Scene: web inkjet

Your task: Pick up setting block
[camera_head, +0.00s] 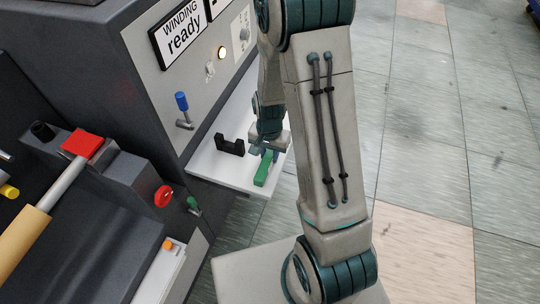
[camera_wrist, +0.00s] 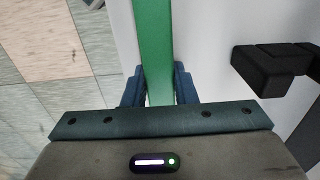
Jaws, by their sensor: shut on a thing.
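The setting block is a green bar (camera_head: 263,171) at the right part of a white shelf on the machine's side. It also shows in the wrist view as a long green strip (camera_wrist: 155,45) running up from between the fingers. My gripper (camera_head: 268,152) is over the shelf, with its blue fingers (camera_wrist: 158,88) on both sides of the block. It is shut on the block. The part of the block nearest the palm is hidden. I cannot tell whether the block touches the shelf.
A black U-shaped holder (camera_head: 230,147) stands on the white shelf (camera_head: 208,168), left of the block. A blue-handled lever (camera_head: 182,104) and a panel reading "WINDING ready" (camera_head: 181,36) are above. A red knob (camera_head: 163,196) is at lower left. Tiled floor lies open at right.

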